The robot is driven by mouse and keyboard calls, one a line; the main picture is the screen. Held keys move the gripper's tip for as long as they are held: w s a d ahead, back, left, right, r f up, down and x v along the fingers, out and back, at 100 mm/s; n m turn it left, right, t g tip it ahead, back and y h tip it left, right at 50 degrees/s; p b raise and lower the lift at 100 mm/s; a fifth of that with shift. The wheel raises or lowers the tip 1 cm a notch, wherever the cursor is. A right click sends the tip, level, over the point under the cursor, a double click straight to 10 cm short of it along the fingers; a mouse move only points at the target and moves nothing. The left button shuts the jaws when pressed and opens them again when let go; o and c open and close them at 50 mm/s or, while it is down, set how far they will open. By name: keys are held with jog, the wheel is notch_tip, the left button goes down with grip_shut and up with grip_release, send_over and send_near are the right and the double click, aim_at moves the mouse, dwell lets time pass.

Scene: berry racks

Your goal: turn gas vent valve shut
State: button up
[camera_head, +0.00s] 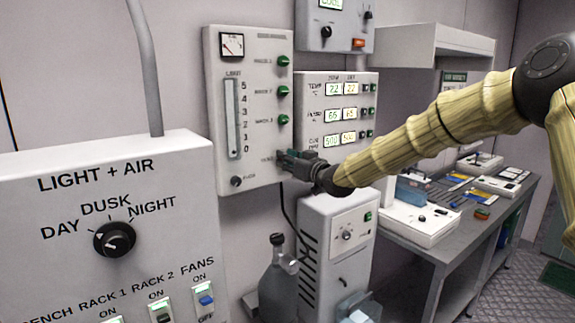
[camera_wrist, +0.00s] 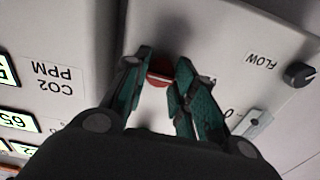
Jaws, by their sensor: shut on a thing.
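The vent valve is a small red handle (camera_wrist: 159,70) low on the white gas panel (camera_head: 213,110). My gripper (camera_head: 287,160) reaches this panel's lower right corner in the head view and covers the valve there. In the wrist view, the green fingers of my gripper (camera_wrist: 164,64) are on either side of the red handle and shut on it. Part of the handle is hidden behind the fingers, so its exact angle cannot be told.
A dark flow knob (camera_head: 236,181) is at the panel's lower left. Several green knobs, such as this one (camera_head: 284,120), line its right side above my gripper. A display panel (camera_head: 312,79) is close on the right. A white cabinet (camera_head: 340,213) stands below.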

jog(key=shift+f+n, duration=0.25)
jog(key=shift+n, duration=0.05)
jog(key=o, duration=1.1)
jog(key=shift+c, duration=0.2)
jog(key=shift+r, duration=0.15)
jog(key=shift+s+d, duration=0.1)
jog(key=v, duration=1.1)
jog(key=shift+s+d, duration=0.2)
jog(key=shift+s, duration=0.15)
